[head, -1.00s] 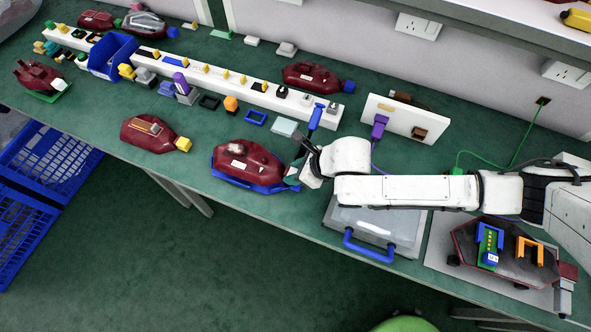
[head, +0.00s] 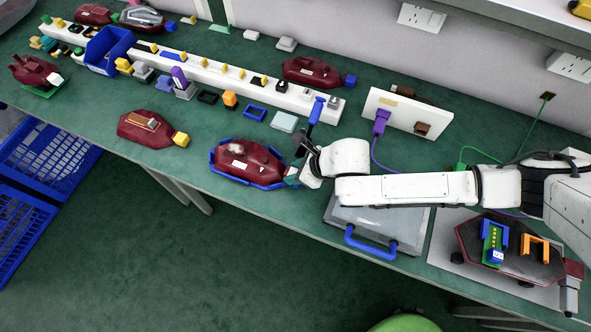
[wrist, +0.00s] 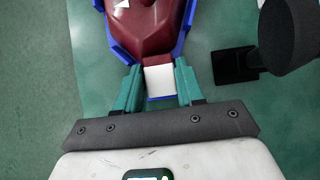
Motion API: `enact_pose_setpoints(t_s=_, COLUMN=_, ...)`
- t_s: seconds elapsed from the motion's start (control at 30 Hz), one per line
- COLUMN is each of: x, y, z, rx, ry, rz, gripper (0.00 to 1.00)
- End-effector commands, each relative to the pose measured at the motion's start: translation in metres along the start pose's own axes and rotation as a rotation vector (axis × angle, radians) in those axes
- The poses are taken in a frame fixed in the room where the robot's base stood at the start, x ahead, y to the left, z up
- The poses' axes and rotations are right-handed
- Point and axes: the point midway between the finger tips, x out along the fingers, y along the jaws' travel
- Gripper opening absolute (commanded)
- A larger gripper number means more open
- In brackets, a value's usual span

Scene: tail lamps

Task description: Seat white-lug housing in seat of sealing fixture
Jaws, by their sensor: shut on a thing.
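The dark red housing (head: 262,166) lies inside the blue-rimmed sealing fixture (head: 222,177) near the bench's front edge. Blue walls show along its near and left sides. My gripper (head: 291,178) is at its right end. In the wrist view my gripper (wrist: 160,84) has its green fingers shut on both sides of the housing's white lug (wrist: 159,80). The red body (wrist: 150,30) extends away between the blue walls (wrist: 183,38). It looks level and down in the seat, but whether it touches the bottom is hidden.
A yellow-lug housing (head: 150,128) lies to the left, and a blue-lug one (head: 312,72) behind. A grey case (head: 380,228) lies right of the fixture.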

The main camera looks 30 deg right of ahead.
Motion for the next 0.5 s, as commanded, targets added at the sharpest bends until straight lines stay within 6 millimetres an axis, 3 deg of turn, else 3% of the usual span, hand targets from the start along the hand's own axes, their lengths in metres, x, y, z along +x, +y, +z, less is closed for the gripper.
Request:
enact_pose_setpoints(t_s=0.17, x=-0.0004, y=0.0002, z=0.0008, rx=0.000, ry=-0.002, rz=0.000, gripper=0.00)
enact_pose_setpoints(t_s=0.2, x=-0.0004, y=0.0002, z=0.0008, rx=0.000, ry=-0.002, rz=0.000, gripper=0.39)
enact_pose_setpoints(t_s=0.5, x=-0.0003, y=0.0001, z=0.0005, rx=0.000, ry=-0.001, rz=0.000, gripper=0.68)
